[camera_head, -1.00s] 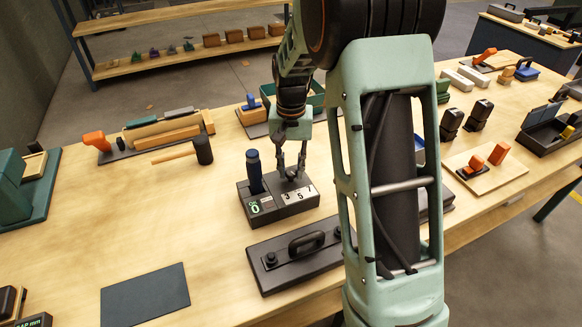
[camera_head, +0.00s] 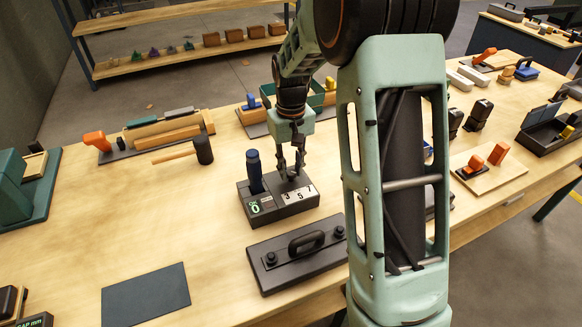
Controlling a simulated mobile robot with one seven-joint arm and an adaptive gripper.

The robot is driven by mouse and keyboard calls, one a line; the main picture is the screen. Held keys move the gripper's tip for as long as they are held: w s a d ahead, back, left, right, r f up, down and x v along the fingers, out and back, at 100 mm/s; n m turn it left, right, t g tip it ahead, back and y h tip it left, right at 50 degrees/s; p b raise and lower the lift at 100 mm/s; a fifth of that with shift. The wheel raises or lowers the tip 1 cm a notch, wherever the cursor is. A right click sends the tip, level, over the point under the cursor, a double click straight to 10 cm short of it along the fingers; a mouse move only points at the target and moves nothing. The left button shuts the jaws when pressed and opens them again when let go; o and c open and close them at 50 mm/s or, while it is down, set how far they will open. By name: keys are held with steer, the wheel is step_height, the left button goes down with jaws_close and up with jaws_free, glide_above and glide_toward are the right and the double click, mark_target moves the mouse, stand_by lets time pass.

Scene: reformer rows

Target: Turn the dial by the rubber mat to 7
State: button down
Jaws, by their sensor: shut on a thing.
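A dark box (camera_head: 285,211) on the wooden table carries an upright blue handle (camera_head: 254,171), a small green "0" readout (camera_head: 255,208) and a row of white number windows (camera_head: 298,195). The digits are small and seem to read 3, 9, 7. My gripper (camera_head: 291,175) points down at the top of the box, just behind the windows, with its fingers shut on the dial there. The fingers hide most of the dial, so its setting is not clear. The flat dark rubber mat (camera_head: 146,294) lies at the front left, apart from the box.
A black plate with a handle (camera_head: 298,256) lies just in front of the box. A mallet (camera_head: 203,149) and wooden blocks (camera_head: 165,135) lie to the left. A green tray (camera_head: 316,98) is behind. My arm hides part of the table's right side.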

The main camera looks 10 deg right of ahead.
mark_target(291, 172)
steer(key=c, duration=1.7)
jaws_free()
steer(key=shift+o, duration=0.2)
steer(key=shift+r, duration=0.1)
step_height(291, 172, up, 12)
